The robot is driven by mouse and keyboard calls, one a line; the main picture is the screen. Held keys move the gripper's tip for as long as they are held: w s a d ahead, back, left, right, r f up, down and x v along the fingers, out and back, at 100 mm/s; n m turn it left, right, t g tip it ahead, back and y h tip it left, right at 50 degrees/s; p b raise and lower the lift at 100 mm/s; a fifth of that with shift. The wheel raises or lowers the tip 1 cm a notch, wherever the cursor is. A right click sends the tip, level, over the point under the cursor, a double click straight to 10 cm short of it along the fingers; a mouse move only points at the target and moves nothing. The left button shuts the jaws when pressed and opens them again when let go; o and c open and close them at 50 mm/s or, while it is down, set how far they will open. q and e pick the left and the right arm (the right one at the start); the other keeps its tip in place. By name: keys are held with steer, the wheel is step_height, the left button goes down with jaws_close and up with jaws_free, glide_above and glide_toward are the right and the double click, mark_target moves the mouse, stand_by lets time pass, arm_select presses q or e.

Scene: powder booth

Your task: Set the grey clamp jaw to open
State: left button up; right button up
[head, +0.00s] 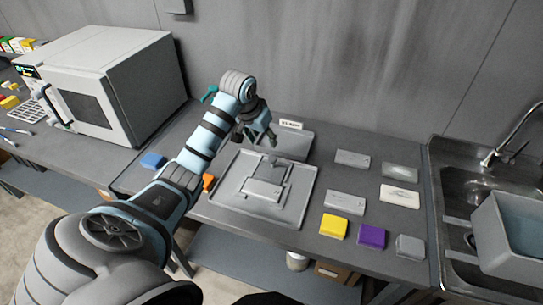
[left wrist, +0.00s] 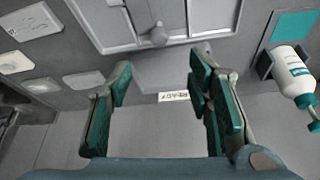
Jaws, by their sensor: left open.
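A grey clamp fixture sits on the bench, a square plate (head: 226,194) with a raised grey block, which looks like the clamp jaw (head: 262,188), on its middle. A small grey knob (head: 272,162) stands at the back of the jaw; it also shows in the left wrist view (left wrist: 158,36). I cannot tell the jaw's setting. My left gripper (head: 262,141) is open and empty above the back edge of the fixture. In the left wrist view its teal-padded fingers (left wrist: 158,70) are spread, with the knob beyond them, apart from both.
A grey box with a READY label (head: 291,125) stands behind the fixture. Grey, yellow (head: 333,227) and purple (head: 372,236) blocks lie to the right. A white oven (head: 140,85) is left, a sink (head: 460,195) right. A white bottle (left wrist: 292,70) shows in the left wrist view.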

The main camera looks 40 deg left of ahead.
mark_target(272, 158)
arm_select(q)
steer(key=b+x, duration=0.1)
steer(key=x, duration=1.1)
steer(key=shift+w+f, duration=0.15)
steer(key=shift+f, duration=0.25)
steer(key=shift+d+r, duration=0.1)
jaws_close()
